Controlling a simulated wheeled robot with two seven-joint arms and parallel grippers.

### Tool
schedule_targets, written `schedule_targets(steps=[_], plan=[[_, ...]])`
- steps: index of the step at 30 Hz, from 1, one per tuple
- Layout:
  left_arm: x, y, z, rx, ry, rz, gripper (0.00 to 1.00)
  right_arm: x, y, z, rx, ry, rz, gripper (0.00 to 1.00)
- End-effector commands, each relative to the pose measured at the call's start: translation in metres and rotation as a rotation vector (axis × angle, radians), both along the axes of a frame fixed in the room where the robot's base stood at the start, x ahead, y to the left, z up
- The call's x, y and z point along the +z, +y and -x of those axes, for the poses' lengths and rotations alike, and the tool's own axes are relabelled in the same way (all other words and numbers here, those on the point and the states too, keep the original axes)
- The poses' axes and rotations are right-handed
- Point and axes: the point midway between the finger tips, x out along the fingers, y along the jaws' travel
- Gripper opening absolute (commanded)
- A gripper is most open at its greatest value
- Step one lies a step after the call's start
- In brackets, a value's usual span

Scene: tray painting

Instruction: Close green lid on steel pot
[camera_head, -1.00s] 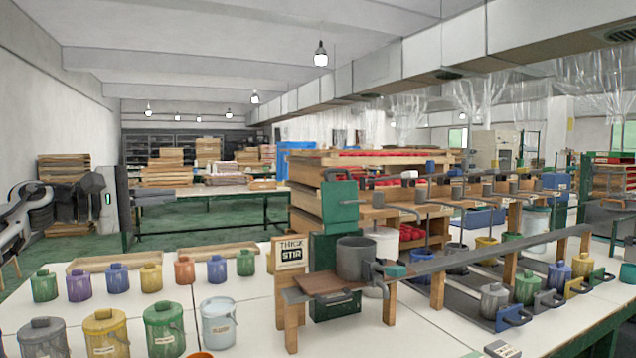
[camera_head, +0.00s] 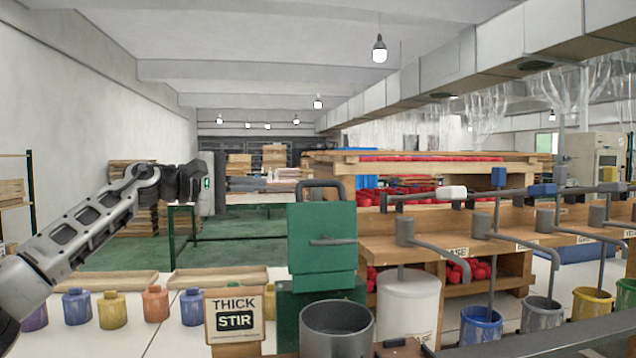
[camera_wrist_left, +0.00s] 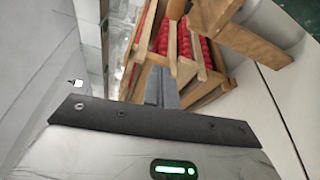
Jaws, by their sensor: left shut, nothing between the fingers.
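The steel pot (camera_head: 337,328) stands open-topped at the bottom of the head view, its lower part cut off by the frame. My left gripper (camera_head: 285,186) reaches in from the left at about the height of the lid's top, fingers pointing right. The fingers (camera_wrist_left: 163,72) are together and empty in the left wrist view. My right gripper is not in view.
A wooden THICK STIR sign (camera_head: 235,314) stands left of the pot. A white bucket (camera_head: 408,305) is right of the lid. Small paint pots (camera_head: 112,310) line the white table at left.

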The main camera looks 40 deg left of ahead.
Motion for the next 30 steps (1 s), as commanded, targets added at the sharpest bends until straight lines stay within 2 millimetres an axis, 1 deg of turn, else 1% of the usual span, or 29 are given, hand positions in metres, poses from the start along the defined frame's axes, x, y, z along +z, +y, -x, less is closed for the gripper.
schedule_targets(steps=[5,18,27,30], plan=[[-0.001,-0.007,-0.020,0.002,0.013,-0.004,0.00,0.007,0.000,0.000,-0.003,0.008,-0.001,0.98],[-0.006,-0.023,-0.067,0.003,0.008,0.000,0.00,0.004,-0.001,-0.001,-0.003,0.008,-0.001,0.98],[-0.006,-0.032,-0.090,0.002,0.005,-0.001,0.00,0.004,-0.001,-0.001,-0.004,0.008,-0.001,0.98],[-0.001,-0.037,-0.084,0.002,0.002,0.001,0.00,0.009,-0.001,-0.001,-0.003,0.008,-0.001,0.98]])
